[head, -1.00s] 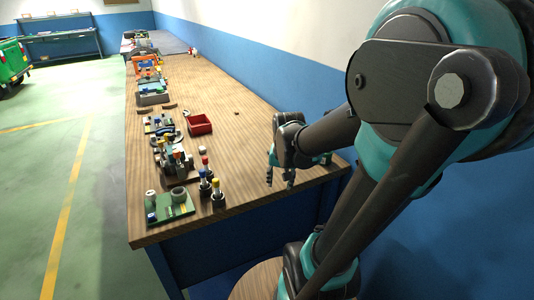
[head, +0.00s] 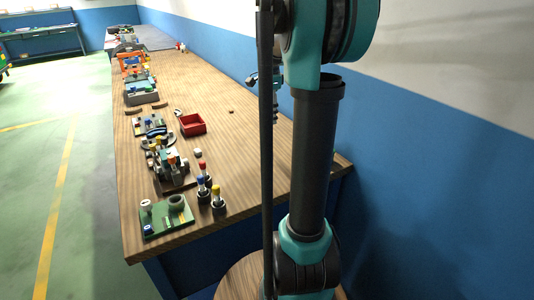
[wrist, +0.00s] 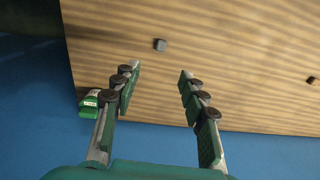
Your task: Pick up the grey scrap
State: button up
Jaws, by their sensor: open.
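The grey scrap (wrist: 160,45) is a small dark grey block lying on the wooden bench, in the upper middle of the wrist view. My gripper (wrist: 159,68) is open and empty, with its two fingers apart. The scrap shows just beyond the fingertips, roughly centred between them, and nothing touches it. In the head view my gripper (head: 274,110) hangs over the bench's right side, mostly hidden by my arm. I cannot pick out the grey scrap there; my arm covers part of the bench.
A small dark brown bit (wrist: 311,80) lies to the scrap's right; a dark bit (head: 231,111) shows in the head view. A red bin (head: 193,125), a green board (head: 166,216) and several tools line the bench's left. A blue wall (head: 410,190) borders the right.

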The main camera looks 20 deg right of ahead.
send_over(269, 152)
notch_tip(269, 152, down, 10)
jog(key=f, duration=0.5)
jog(key=shift+w+d, duration=0.1)
jog(key=shift+w, duration=0.1)
jog(key=c, duration=0.8)
